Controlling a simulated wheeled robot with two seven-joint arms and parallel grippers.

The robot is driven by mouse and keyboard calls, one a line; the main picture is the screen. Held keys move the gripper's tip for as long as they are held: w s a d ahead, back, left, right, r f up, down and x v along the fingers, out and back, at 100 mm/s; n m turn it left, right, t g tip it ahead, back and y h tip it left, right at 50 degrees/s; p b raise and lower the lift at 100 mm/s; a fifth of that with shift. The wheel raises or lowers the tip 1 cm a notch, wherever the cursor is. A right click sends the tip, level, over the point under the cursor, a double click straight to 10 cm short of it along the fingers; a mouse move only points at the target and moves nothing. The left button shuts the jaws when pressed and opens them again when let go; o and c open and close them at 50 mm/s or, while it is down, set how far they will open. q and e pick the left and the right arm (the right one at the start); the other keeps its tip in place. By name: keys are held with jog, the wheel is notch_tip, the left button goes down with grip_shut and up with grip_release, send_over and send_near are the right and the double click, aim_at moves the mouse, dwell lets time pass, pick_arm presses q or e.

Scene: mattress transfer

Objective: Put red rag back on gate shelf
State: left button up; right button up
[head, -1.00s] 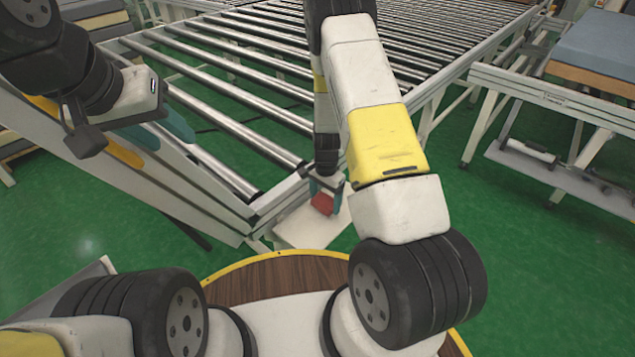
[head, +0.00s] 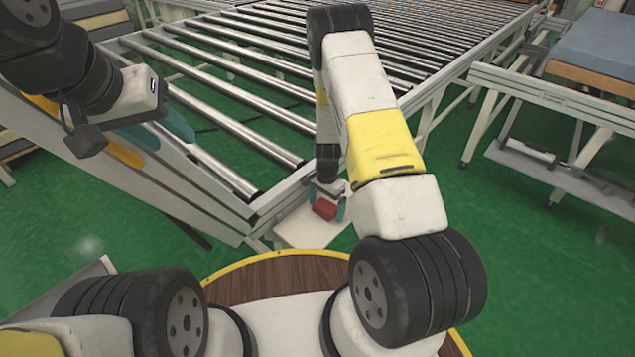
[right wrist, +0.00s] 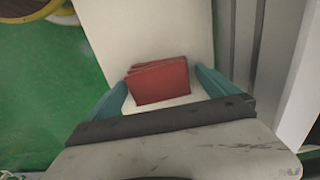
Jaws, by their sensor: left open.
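The red rag (head: 325,209) is a small folded block at the white gate shelf (head: 290,236). In the right wrist view the rag (right wrist: 160,82) lies over the white shelf surface (right wrist: 150,30), seemingly resting on it. My right gripper (head: 326,213) is around the rag, one teal finger on each side. In the right wrist view its fingers (right wrist: 162,78) stand apart with narrow gaps beside the rag. My left gripper (head: 163,132) is open and empty at the upper left, in front of the gate's frame and far from the rag.
The roller conveyor (head: 230,70) lies behind the shelf, with a white slanted gate frame (head: 150,180) on its left. A side table with a blue mattress (head: 605,50) stands at right. Green floor (head: 540,270) is open at lower right.

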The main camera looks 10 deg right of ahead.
jog(key=shift+r, duration=0.15)
notch_tip(320, 180, up, 12)
notch_tip(320, 180, up, 12)
jog(key=n+t+y, duration=0.1)
jog(key=n, duration=0.1)
send_over(326, 206)
jog(key=s+a, duration=0.2)
jog(key=s+r+n+t+y, duration=0.1)
jog(key=s+r+n+t, duration=0.3)
jog(key=r, duration=0.8)
jog(key=s+r+n, duration=0.2)
jog(key=s+r, duration=0.4)
jog(key=s, duration=0.3)
jog(key=s+r+n+t, duration=0.1)
jog(key=s+r+n, duration=0.2)
jog(key=s, duration=0.6)
notch_tip(326, 206, up, 3)
jog(key=shift+f, duration=0.1)
jog(key=shift+s, duration=0.1)
